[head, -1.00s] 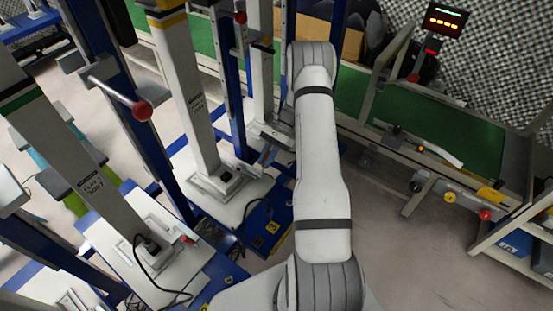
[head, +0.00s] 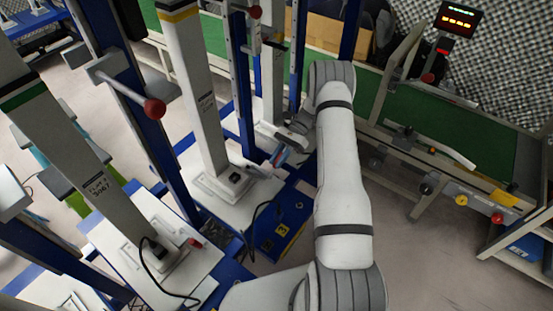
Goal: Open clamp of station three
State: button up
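Station three is the bay with the yellow "3" label (head: 283,230) on its blue base. A white column (head: 205,100) with a yellow and black band stands on its white plate. A lever with a red ball (head: 254,12) shows at the top, on the rails behind this column; I cannot tell whether it is the clamp handle or how it is set. My white arm reaches away over the station's right side. My gripper's fingers cannot be made out.
A neighbouring station with a green-banded column (head: 60,140) and a red-ball lever (head: 153,108) stands at left. A green conveyor (head: 440,130) runs behind and right, with a lit display (head: 460,20). Open floor lies at lower right.

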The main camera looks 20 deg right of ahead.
jog(key=o, duration=0.4)
jog(key=shift+o, duration=0.2)
jog(key=v, duration=0.7)
jog(key=shift+w+d+r, duration=0.15)
jog(key=shift+d+r, duration=0.05)
jog(key=shift+d, duration=0.1)
